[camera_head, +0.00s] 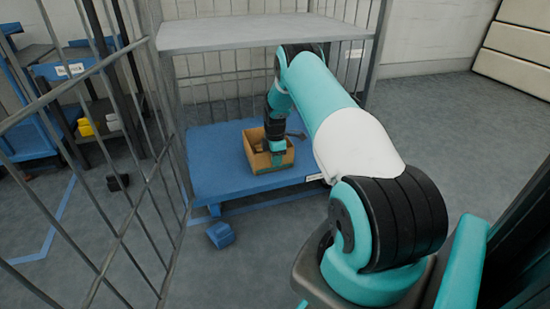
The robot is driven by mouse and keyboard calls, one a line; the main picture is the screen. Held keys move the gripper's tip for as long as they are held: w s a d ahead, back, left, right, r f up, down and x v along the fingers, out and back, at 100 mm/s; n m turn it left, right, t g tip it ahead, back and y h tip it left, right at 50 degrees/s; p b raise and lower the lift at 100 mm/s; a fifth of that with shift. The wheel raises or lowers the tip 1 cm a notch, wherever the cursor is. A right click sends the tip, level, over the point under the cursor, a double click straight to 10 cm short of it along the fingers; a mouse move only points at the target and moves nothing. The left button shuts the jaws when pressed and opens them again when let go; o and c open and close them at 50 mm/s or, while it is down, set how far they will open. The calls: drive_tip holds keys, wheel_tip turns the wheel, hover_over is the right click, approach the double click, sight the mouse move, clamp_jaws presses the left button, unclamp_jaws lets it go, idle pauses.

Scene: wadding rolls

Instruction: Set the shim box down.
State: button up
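The shim box (256,159) is a small brown open-topped box. It is at the blue lower deck (215,181) of a wire-sided cart, near the deck's middle. I cannot tell whether its base touches the deck or is slightly above it. My gripper (277,158) points down at the box's right side, over its near wall. The fingers are too small and partly hidden, so I cannot see whether they grip the wall. The box's contents are mostly hidden by my wrist.
A grey upper shelf (215,34) spans above the deck's back. Barred panels (125,190) stand at the left. A small dark item (298,135) is right of my wrist. The deck's left part is clear.

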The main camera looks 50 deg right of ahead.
wheel_tip(320, 180, up, 8)
drive_tip(key=p, duration=0.4)
drive_tip(key=shift+f, duration=0.1)
